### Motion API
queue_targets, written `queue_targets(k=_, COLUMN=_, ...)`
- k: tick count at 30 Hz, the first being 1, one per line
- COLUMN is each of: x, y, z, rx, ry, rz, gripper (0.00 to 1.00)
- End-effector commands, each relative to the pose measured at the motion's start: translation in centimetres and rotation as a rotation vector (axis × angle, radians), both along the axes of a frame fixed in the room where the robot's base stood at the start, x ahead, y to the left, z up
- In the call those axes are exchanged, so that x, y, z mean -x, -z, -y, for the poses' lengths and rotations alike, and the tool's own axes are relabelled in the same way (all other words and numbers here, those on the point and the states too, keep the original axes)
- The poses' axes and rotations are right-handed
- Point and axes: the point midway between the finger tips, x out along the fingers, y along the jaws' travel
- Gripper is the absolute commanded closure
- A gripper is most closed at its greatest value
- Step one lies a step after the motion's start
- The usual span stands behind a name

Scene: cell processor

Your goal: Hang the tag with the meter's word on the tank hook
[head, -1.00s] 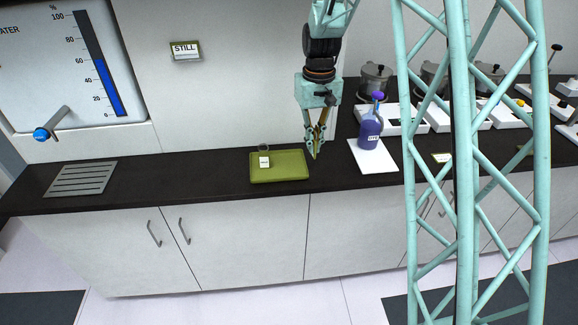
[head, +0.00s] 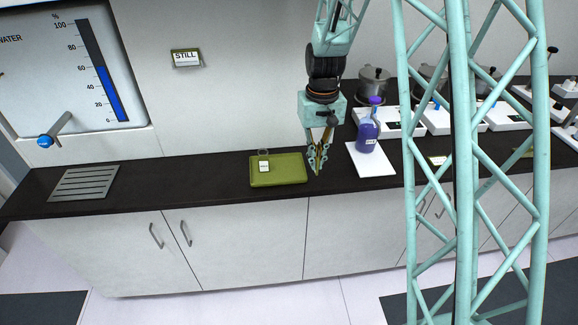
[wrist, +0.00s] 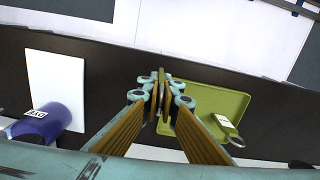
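A small white tag (head: 264,166) with a ring lies on the left part of a green tray (head: 290,180) on the counter. Its lettering is too small to read. The tag (wrist: 226,126) and tray (wrist: 200,103) also show in the wrist view. My gripper (head: 317,171) hangs pointing down by the tray's right end, above the counter. A wall panel at left holds a water level gauge (head: 106,80) with a blue column near 60. No hook can be made out clearly.
A purple bottle (head: 367,135) stands on a white mat (head: 372,168) right of my gripper. A blue-knobbed lever (head: 55,130) sits above a slotted plate (head: 84,183). Pots and white devices (head: 436,118) stand at right.

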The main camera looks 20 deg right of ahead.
Motion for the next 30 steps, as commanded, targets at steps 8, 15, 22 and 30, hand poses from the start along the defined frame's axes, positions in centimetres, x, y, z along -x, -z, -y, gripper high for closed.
queue_targets(k=8, x=4.2, y=0.0, z=-0.3, rx=0.000, ry=0.050, rz=-0.002, gripper=1.00)
queue_targets(k=15, x=5.5, y=0.3, z=-0.3, rx=0.000, ry=0.068, rz=0.001, gripper=1.00)
queue_targets(k=22, x=5.5, y=0.4, z=-0.3, rx=0.000, ry=0.069, rz=0.001, gripper=1.00)
queue_targets(k=30, x=5.0, y=0.4, z=-0.6, rx=0.000, ry=0.068, rz=0.001, gripper=1.00)
